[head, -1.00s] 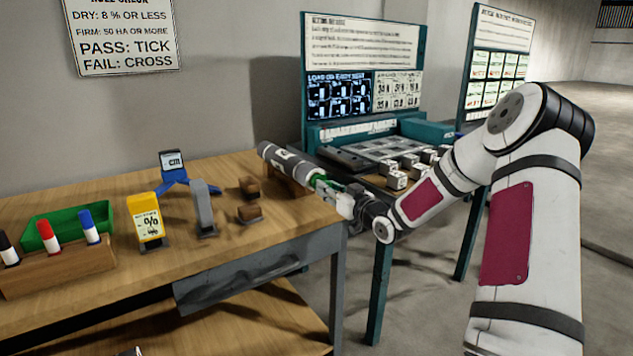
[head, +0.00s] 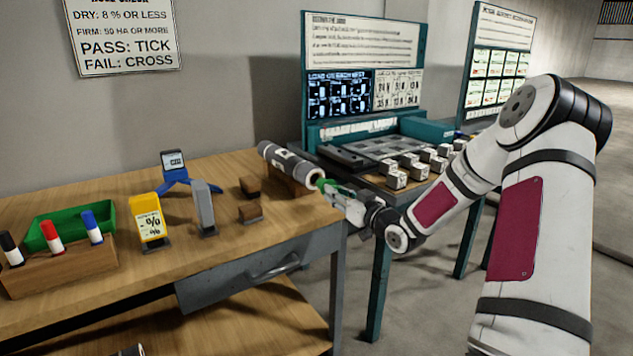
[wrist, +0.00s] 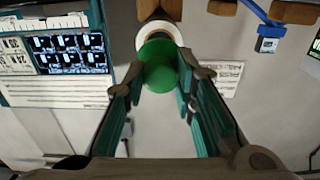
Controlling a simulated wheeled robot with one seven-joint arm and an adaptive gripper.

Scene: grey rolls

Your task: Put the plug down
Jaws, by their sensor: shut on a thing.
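The green plug (head: 327,187) is held between the fingertips of my gripper (head: 345,200), just off the near right end of the grey roll (head: 285,158). In the wrist view the plug (wrist: 160,68) sits between the two fingers of my gripper (wrist: 162,82), in front of the roll's pale end (wrist: 160,32). The roll's end ring shows in the head view, with the plug apart from it or only just at it; the exact gap is hard to tell. The roll lies on a wooden cradle (head: 292,182), partly hidden behind it.
The wooden bench (head: 270,245) carries a yellow meter (head: 149,219), a grey upright device (head: 205,208), brown blocks (head: 250,211), a blue-legged gauge (head: 174,172), a green tray (head: 70,228) and a marker holder (head: 60,270). Bare bench top lies in front of the cradle. A teal stand (head: 375,305) is behind.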

